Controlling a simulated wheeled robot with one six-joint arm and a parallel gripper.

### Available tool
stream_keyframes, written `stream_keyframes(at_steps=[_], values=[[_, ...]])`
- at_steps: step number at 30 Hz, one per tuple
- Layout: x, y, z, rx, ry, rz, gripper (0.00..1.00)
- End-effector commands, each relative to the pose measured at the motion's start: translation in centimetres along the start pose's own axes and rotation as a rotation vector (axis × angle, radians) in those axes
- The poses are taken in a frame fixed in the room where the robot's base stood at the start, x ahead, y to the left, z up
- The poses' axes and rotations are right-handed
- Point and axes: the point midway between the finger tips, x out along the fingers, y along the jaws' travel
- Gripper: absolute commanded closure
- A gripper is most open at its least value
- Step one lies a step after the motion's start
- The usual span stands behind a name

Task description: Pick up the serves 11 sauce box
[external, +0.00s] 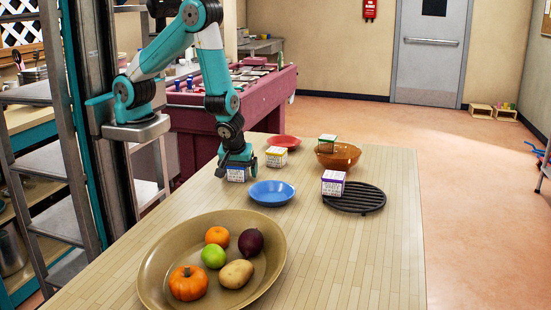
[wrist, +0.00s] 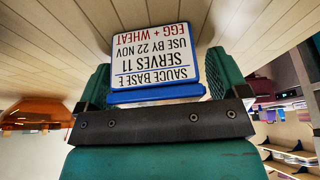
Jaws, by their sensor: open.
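The serves 11 sauce box (wrist: 152,55) is a white box with blue trim. Its upside-down label in the wrist view reads sauce base, serves 11, use by 22 Nov, egg + wheat. In the external view this box (external: 236,174) stands on the wooden table near its left edge. My gripper (external: 238,167) is low over it, pointing down. My gripper is open, with one green finger on each side of the box in the wrist view. Whether the fingers touch it cannot be told. The gripper partly hides the box in the external view.
A blue plate (external: 272,200) lies close to the right. A tan dish (external: 160,265) of produce is in front.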

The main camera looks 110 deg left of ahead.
Motion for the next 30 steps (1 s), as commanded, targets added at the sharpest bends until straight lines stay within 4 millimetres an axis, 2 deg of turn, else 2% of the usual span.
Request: stream_keyframes(at_steps=[2,9,10,19,23,26,30], values=[[0.0,0.0,0.0,0.0,0.0,0.0,0.07],[0.0,0.0,0.0,0.0,0.0,0.0,0.6],[0.0,0.0,0.0,0.0,0.0,0.0,0.65],[-0.2,0.0,-0.1,0.0,0.0,0.001,0.65],[-0.9,0.1,-0.3,-0.001,0.0,0.002,0.65],[-2.0,0.1,-0.8,-0.002,-0.001,0.004,0.65],[-5.0,0.2,-2.0,-0.004,-0.002,0.008,0.65]])
